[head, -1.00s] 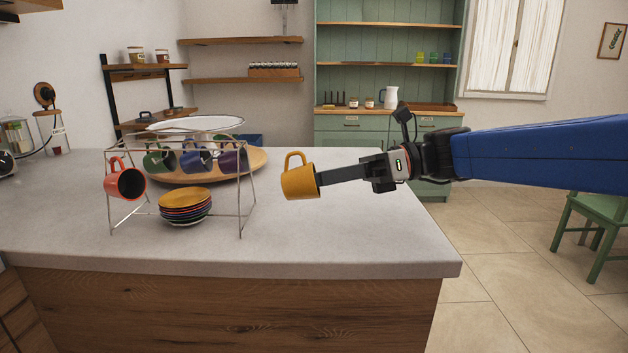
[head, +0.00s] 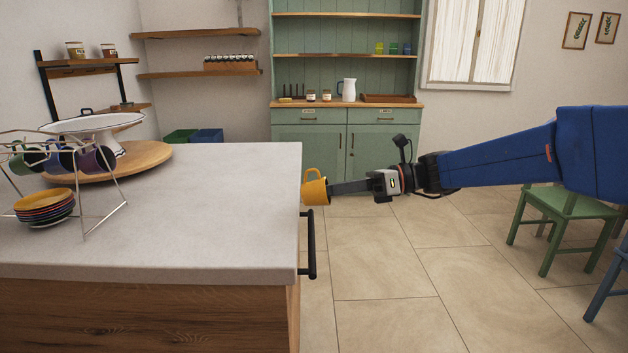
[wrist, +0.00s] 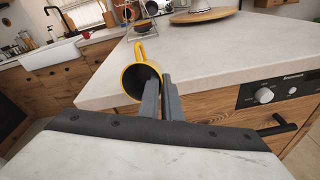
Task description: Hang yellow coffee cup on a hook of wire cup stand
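The yellow coffee cup (head: 315,189) is at the end of my gripper (head: 333,187), just past the right edge of the island counter in the head view. My gripper is shut on the cup's wall, with the handle pointing up. In the wrist view, the yellow cup (wrist: 141,76) shows its dark inside, and the fingers (wrist: 160,92) meet at its rim. The wire cup stand (head: 122,197) is at the left of the counter, partly cut off. Dark green, blue and purple cups hang on it, and a stack of colored saucers (head: 44,207) sits under it.
The grey countertop (head: 220,210) is clear right of the stand. A round wooden board (head: 150,157) with a white dish stand (head: 92,124) is behind it. A black handle (head: 308,245) juts from the counter's right side. A green chair (head: 560,218) stands right.

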